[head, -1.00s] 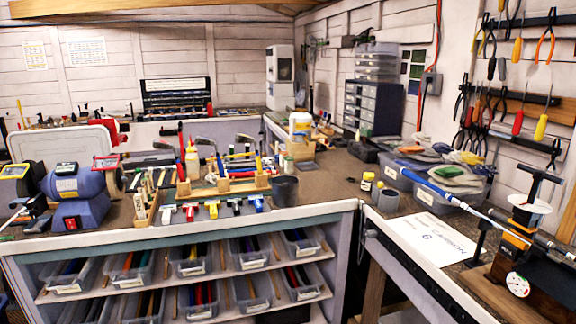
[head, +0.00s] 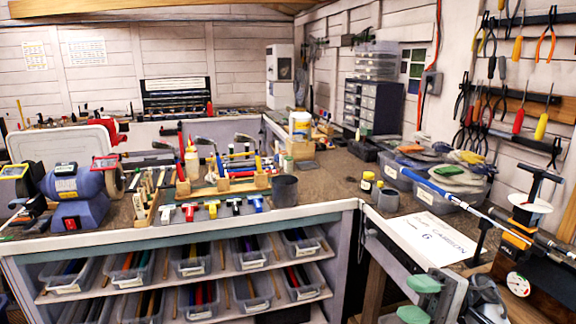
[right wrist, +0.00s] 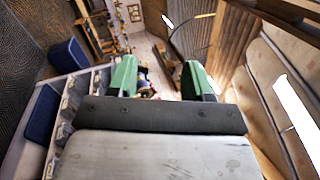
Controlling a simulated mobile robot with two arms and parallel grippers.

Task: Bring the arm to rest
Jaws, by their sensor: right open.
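My right gripper (head: 419,299) shows at the bottom edge of the head view, in front of the right-hand bench. Its green fingertips are apart, with nothing seen between them. In the right wrist view my right gripper (right wrist: 159,78) has its two green fingers spread wide and empty. Part of my right arm shows beside the gripper, cut off by the lower edge of the head view. My left gripper is in neither view.
A golf club with a blue grip (head: 440,187) lies along the right bench, by a vise with an orange part (head: 518,238). A paper sheet (head: 428,240) lies near its front edge. The left workbench (head: 180,232) holds tools, a dark cup (head: 284,190) and a grinder (head: 78,190).

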